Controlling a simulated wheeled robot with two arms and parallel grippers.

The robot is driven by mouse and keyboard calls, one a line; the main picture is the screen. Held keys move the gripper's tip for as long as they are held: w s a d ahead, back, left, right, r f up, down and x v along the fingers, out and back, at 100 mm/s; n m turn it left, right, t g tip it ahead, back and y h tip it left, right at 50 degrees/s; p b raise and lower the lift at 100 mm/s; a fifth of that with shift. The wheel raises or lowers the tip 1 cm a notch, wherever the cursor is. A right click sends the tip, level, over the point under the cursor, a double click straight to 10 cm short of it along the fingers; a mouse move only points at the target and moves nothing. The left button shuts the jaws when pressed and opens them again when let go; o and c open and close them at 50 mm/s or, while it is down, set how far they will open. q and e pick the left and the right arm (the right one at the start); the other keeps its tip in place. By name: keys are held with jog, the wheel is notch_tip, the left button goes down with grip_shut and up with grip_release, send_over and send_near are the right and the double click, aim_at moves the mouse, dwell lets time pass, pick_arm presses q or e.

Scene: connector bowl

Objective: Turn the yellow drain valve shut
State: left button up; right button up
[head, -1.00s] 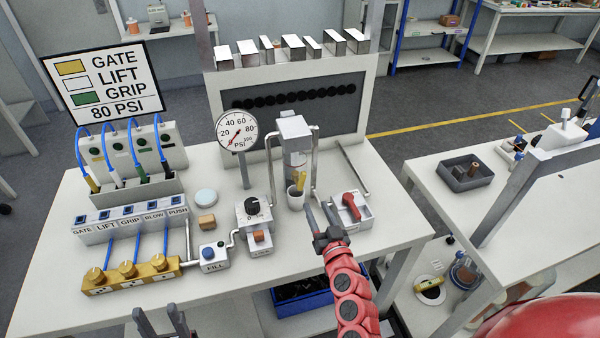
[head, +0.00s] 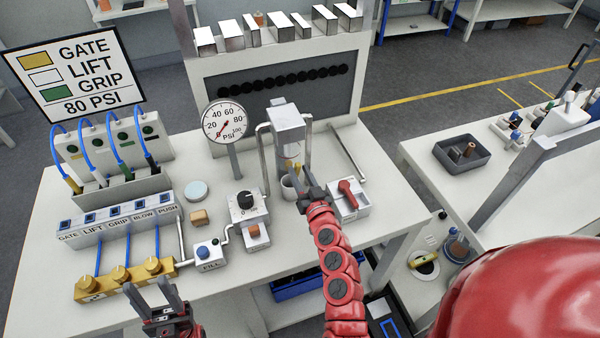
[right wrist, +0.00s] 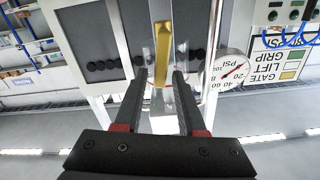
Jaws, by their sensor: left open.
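The yellow drain valve (right wrist: 163,55) has a flat yellow handle. In the right wrist view it stands lengthwise beneath a clear bowl, in line with the gap between my right fingertips. In the head view the valve (head: 297,167) is partly hidden under the grey-topped filter unit (head: 287,118), just above a small cup (head: 291,187). My right gripper (head: 309,182) is in front of the cup and valve; in the right wrist view (right wrist: 161,76) its fingers are apart, with gaps beside the handle. My left gripper (head: 153,292) is open and empty at the table's front edge.
A pressure gauge (head: 225,121) on a post stands left of the filter unit. A box with a red lever (head: 347,187) is close on the right of my right gripper. A black knob box (head: 244,203) and yellow knob manifold (head: 123,279) are to the left.

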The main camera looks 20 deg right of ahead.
grip_shut()
jog(key=shift+d+f, duration=0.1)
jog(key=shift+w+d+f+m+b, duration=0.1)
jog(key=shift+d+f+m+b, duration=0.55)
jog(key=shift+m+b, duration=1.55)
jog(key=shift+s+d+f+m+b, duration=0.1)
jog(key=shift+d+f+m+b, duration=0.7)
jog(key=shift+m, duration=2.15)
jog(key=shift+w+d+f+m+b, duration=0.15)
jog(key=shift+f+m+b, duration=0.55)
jog(key=shift+m+b, duration=1.8)
jog(key=shift+m, duration=0.25)
jog(key=shift+o, duration=1.3)
grip_release()
jog(key=shift+d, duration=0.1)
